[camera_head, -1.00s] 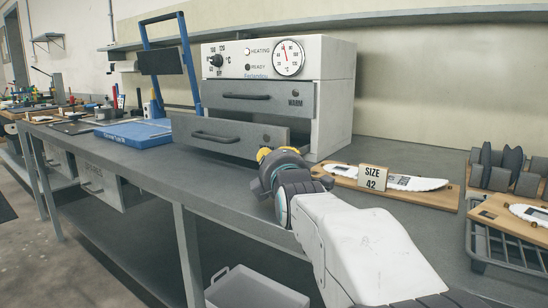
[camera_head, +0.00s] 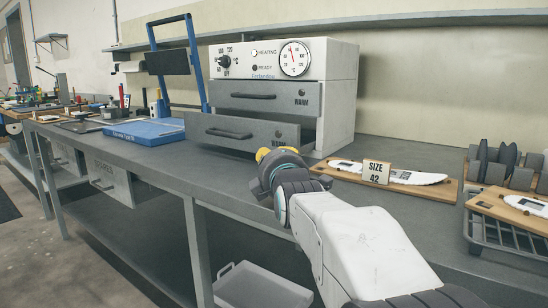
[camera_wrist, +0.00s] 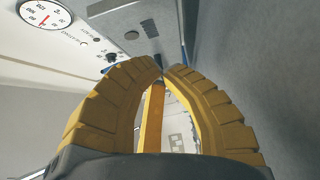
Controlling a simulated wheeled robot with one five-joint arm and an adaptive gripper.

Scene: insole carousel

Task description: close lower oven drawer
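The white oven (camera_head: 338,90) stands on the workbench. Its lower drawer (camera_head: 260,136) has a grey front with a dark handle and sticks out past the upper drawer (camera_head: 250,96), which sits nearer the oven body. My gripper (camera_head: 272,153) is at the right end of the lower drawer's front, its yellow fingers partly hidden by my wrist. In the wrist view, the two yellow fingers curve together and their tips (camera_wrist: 164,68) meet with nothing between them. A grey drawer front (camera_wrist: 120,18) with a dark round spot lies just beyond the tips; contact cannot be told.
A wooden board with a white insole and a SIZE 42 sign (camera_head: 376,172) lies right of my gripper. A rack (camera_head: 495,165) stands farther right. A blue case (camera_head: 143,132) lies left of the oven. A grey bin (camera_head: 262,287) is below the bench.

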